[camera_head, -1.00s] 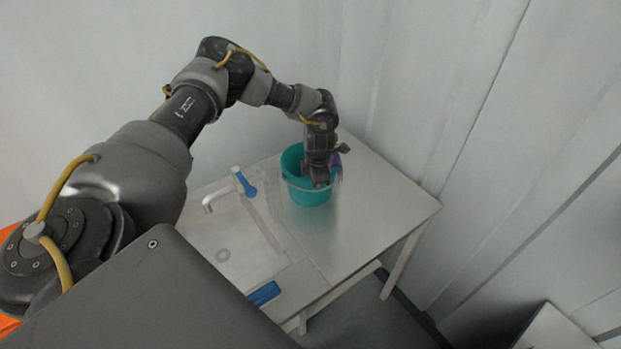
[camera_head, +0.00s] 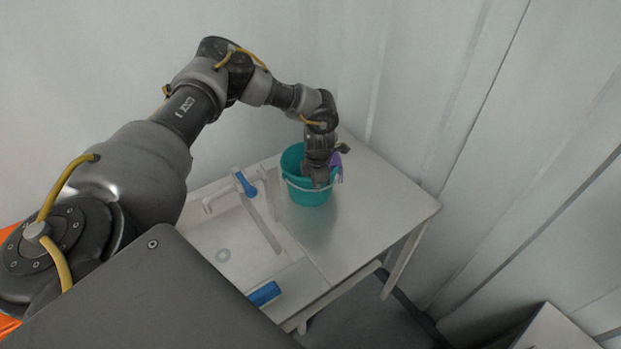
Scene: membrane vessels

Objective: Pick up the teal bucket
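The teal bucket (camera_head: 308,197) stands upright on the metal table, just right of the sink. Its pale handle lies across the near side of its rim. My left gripper (camera_head: 320,186) is over the bucket and hides part of its opening. Its fingers are small and dark here, and I cannot tell whether they are open or shut on the rim or handle. My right gripper is not in view.
The metal table (camera_head: 385,210) has free room right of the bucket. A sink with a blue-handled tap (camera_head: 244,184) is at left. A blue item (camera_head: 264,293) lies at the sink's front edge. A purple thing (camera_head: 336,160) shows behind the gripper. Walls stand close behind.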

